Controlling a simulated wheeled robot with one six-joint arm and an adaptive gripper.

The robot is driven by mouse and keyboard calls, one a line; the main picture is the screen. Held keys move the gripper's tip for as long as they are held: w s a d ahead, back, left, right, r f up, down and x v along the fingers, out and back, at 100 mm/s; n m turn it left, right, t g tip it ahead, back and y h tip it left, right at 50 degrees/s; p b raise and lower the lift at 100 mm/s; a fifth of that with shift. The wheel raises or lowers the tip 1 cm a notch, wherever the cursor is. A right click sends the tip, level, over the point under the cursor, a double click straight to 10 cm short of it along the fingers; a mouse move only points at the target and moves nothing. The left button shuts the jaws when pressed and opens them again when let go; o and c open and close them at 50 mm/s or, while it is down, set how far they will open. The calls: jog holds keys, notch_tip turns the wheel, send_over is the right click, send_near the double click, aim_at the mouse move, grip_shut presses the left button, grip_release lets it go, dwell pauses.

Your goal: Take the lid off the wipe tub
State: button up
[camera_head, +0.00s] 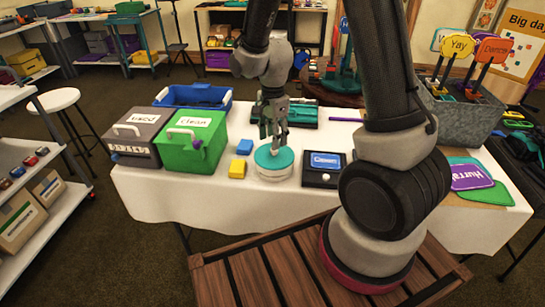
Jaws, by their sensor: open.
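The wipe tub (274,174) is a low white round tub on the white-clothed table. Its teal lid (268,160) is on top of it. My gripper (275,146) is open and points down just above the lid, near its far side. I cannot tell whether the fingertips touch the lid. The fingers hide a small part of the lid's far edge.
A green box (180,155) marked clean and a grey box (130,148) marked used stand left. A yellow block (237,168) and a blue block (244,147) lie left of the tub. A black device (322,178) sits close on its right.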

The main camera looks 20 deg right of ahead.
aim_at(274, 153)
jog(key=f, duration=0.4)
jog(key=shift+d+f, duration=0.2)
grip_shut()
jog(key=shift+r, duration=0.1)
